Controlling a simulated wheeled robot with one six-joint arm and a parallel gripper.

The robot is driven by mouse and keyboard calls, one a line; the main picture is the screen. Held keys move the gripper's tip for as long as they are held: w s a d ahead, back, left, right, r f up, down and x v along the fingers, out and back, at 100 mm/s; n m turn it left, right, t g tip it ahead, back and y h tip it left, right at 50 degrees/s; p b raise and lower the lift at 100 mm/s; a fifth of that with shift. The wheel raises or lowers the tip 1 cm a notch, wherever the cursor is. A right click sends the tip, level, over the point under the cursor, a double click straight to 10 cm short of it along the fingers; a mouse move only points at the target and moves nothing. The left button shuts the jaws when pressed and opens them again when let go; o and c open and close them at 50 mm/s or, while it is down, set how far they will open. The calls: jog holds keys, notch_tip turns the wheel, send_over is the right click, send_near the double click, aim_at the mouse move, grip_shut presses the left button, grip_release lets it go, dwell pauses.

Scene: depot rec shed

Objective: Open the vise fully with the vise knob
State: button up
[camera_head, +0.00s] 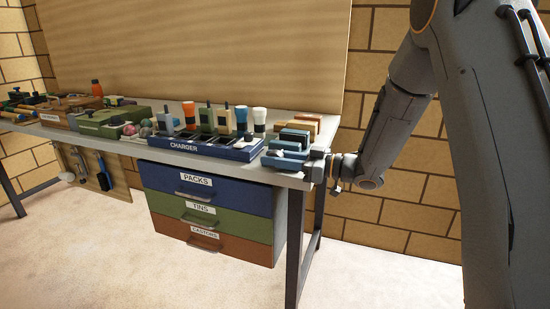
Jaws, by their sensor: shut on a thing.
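The vise (284,161) sits at the right end of the bench, close to the front corner, and shows as blue-grey blocks. My gripper (331,169) is at the vise's right front side, just past the bench corner. It is shut on the vise knob, which is mostly hidden by the fingers. The gap between the vise jaws is too small in this view to judge.
A blue charger tray (190,149) with several handheld devices stands left of the vise. Wooden blocks (309,122) lie behind the vise. A brick wall (400,205) stands behind; the floor in front is clear.

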jog(key=shift+r+p, duration=0.1)
jog(key=shift+p, duration=0.25)
jog(key=h+p, duration=0.1)
jog(key=p, duration=0.2)
jog(key=g+h+p, duration=0.1)
jog(key=h+p, duration=0.1)
jog(key=p, duration=0.1)
jog(key=shift+s+a+r, duration=0.1)
jog(key=shift+r, duration=0.15)
jog(key=g+h+p, duration=0.1)
jog(key=h+p, duration=0.1)
jog(key=p, duration=0.4)
jog(key=h+p, duration=0.3)
jog(key=p, duration=0.4)
jog(key=shift+a+f+g, duration=0.1)
jog(key=shift+g, duration=0.3)
jog(key=h+p, duration=0.2)
jog(key=p, duration=0.3)
jog(key=shift+g, duration=0.4)
jog(key=h+p, duration=0.1)
jog(key=p, duration=0.1)
jog(key=g+h+p, duration=0.1)
jog(key=p, duration=0.1)
jog(key=shift+w+f+h, duration=0.2)
jog(key=shift+f+h, duration=0.15)
jog(key=shift+h, duration=0.05)
jog(key=shift+p, duration=0.35)
jog(key=o, duration=1)
jog(key=shift+o, duration=0.2)
